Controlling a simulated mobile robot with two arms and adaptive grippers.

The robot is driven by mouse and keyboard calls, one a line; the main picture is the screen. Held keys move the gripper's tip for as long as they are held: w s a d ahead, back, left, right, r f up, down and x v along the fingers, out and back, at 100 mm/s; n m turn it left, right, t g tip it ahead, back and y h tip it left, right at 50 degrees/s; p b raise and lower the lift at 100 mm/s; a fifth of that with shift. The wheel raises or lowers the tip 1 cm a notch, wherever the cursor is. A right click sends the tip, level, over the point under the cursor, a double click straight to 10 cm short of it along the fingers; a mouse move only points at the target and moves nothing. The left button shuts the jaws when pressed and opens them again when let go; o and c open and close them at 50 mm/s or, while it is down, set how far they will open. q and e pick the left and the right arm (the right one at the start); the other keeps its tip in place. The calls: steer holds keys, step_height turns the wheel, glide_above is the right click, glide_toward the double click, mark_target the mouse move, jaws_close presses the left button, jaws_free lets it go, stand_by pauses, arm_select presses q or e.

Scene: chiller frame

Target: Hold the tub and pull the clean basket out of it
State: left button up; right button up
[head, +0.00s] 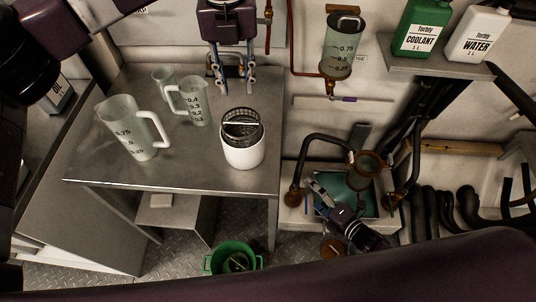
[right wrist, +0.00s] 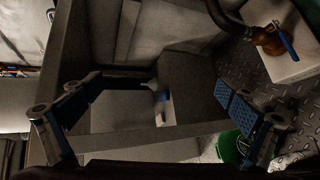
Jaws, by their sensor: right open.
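The white tub (head: 242,153) stands upright near the right end of the metal table. The dark mesh basket (head: 239,117) sits inside it; its rim and handle show above the tub's rim, and its lower part is hidden. My left gripper (head: 233,86) points down above the table, behind the tub and basket. Its fingers are apart, empty and not touching them. My right gripper (head: 322,192) is low to the right of the table, over a teal tray. In the right wrist view the right gripper (right wrist: 165,95) has its fingers wide apart with nothing held between them.
Clear measuring jugs (head: 135,130) stand on the left of the table (head: 190,172). A green bucket (head: 213,264) is on the floor below. Copper and black piping (head: 365,165) and the teal tray (head: 365,206) crowd the right side. The table front is clear.

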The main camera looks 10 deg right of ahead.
mark_target(260, 150)
steer(key=a+r+n+y, duration=0.2)
steer(key=a+r+n, duration=0.3)
steer(key=r+n, duration=0.1)
steer(key=w+a+r+n+y, duration=0.1)
steer(key=a+r+n, duration=0.3)
steer(key=r, duration=0.5)
steer(key=a+r+n+y, duration=0.3)
steer(key=a+r+n, duration=0.2)
steer(key=r+n, duration=0.2)
steer(key=shift+w+a+r+n+t, duration=0.15)
steer(key=shift+w+a+r+n, duration=0.05)
steer(key=shift+n, duration=0.3)
steer(key=shift+w+a+r+n+t, duration=0.15)
steer(key=shift+w+n, duration=0.05)
steer(key=shift+n, duration=0.3)
steer(key=shift+w+r, duration=0.1)
steer(key=shift+r, duration=0.15)
steer(key=shift+w+a+r, duration=0.15)
steer(key=shift+w+a, duration=0.1)
steer(key=x, duration=0.7)
steer(key=shift+w, duration=0.15)
steer(key=shift+c, duration=0.6)
steer(key=c, duration=1.5)
